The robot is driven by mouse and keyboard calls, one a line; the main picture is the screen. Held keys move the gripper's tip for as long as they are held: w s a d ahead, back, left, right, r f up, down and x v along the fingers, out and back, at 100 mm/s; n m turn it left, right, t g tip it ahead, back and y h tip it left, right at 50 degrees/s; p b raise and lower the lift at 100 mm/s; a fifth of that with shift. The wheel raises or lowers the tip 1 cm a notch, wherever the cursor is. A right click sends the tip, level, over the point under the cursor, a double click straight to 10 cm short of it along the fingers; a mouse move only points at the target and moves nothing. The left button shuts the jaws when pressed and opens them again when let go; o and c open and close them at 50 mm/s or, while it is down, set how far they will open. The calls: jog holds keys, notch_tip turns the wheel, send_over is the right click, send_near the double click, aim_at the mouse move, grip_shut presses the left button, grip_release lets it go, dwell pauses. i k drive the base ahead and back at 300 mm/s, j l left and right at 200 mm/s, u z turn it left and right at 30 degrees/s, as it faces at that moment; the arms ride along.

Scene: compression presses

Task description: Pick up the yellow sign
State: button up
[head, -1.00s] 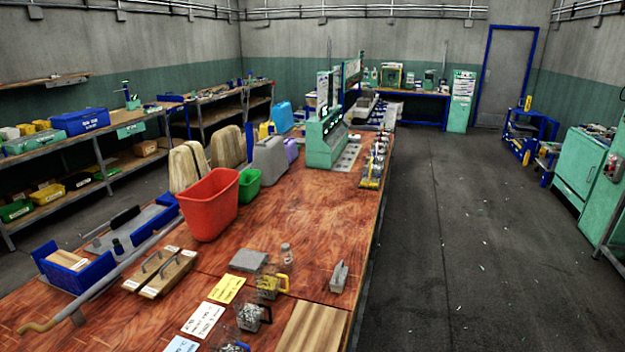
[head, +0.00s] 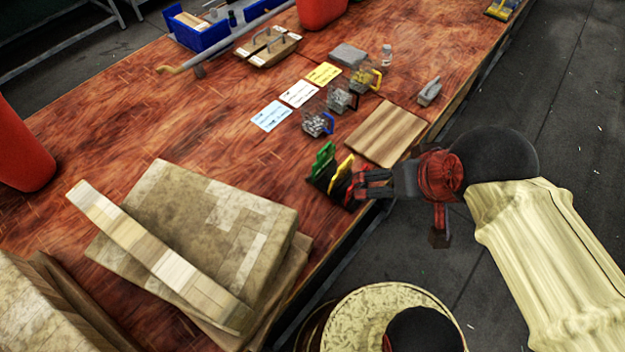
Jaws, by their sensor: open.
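The yellow sign (head: 324,74) lies flat on the red-brown wooden table (head: 210,125), at the far end of a row with a white sign (head: 299,94) and a light blue sign (head: 271,116). My gripper (head: 360,187) is open at the table's front edge, right by a small rack of green, yellow and red-handled items (head: 330,172). I cannot tell whether the fingers touch the rack. The gripper is well apart from the yellow sign, nearer to me and lower in the picture.
Clear mugs (head: 366,77) with coloured handles stand right of the signs. A striped wooden board (head: 385,132) lies between them and the table edge. Stacked stone-like blocks (head: 205,235) fill the near table. Bare tabletop lies left of the signs.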

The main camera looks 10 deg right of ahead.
aim_at(346, 166)
jog(key=u, duration=0.2)
jog(key=i+l+u, duration=0.15)
jog(key=l, duration=0.3)
jog(key=i+l+u, duration=0.2)
jog(key=l, duration=0.3)
jog(key=l+u, duration=0.15)
jog(key=l, duration=0.3)
jog(key=u, duration=1.3)
